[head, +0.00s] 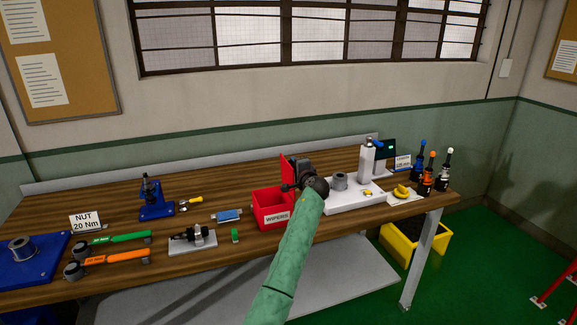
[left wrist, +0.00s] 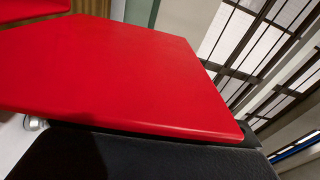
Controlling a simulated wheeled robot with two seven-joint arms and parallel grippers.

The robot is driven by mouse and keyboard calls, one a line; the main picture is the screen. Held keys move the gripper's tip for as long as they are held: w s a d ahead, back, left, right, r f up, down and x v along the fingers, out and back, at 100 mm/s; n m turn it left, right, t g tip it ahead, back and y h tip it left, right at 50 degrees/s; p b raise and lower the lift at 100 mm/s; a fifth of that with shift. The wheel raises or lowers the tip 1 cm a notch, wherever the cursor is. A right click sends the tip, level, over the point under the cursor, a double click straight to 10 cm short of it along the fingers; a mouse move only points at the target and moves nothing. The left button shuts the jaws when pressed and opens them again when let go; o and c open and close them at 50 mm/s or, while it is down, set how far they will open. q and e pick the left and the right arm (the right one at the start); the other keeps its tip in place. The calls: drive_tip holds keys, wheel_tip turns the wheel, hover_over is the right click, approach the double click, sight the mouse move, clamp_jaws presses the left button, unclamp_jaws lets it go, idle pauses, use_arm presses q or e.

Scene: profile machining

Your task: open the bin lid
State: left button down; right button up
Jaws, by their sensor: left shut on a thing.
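The red bin (head: 266,211), labelled WIPERS, stands near the front edge of the workbench. Its red lid (head: 287,168) is raised and stands steeply up at the right side of the bin. My left gripper (head: 291,184) is at the lid and partly hides it. In the left wrist view the lid (left wrist: 120,75) is a broad red panel that fills much of the picture. A dark finger of my left gripper (left wrist: 150,150) lies along the lid's edge, and the gripper is shut on it. My right gripper is not in view.
Several capped bottles (head: 428,172) stand at the bench's right end. A yellow crate (head: 405,243) stands on the floor.

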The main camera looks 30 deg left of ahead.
use_arm(q)
drive_tip(key=shift+w+d+f+m, duration=0.35)
drive_tip(key=shift+w+d+m, duration=0.25)
drive_tip(key=shift+m, duration=0.2)
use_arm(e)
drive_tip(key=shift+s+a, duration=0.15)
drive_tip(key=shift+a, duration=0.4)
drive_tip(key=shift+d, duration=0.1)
use_arm(q)
drive_tip(key=c, duration=1.4)
unclamp_jaws()
drive_tip(key=shift+d, duration=0.15)
drive_tip(key=shift+c, duration=0.2)
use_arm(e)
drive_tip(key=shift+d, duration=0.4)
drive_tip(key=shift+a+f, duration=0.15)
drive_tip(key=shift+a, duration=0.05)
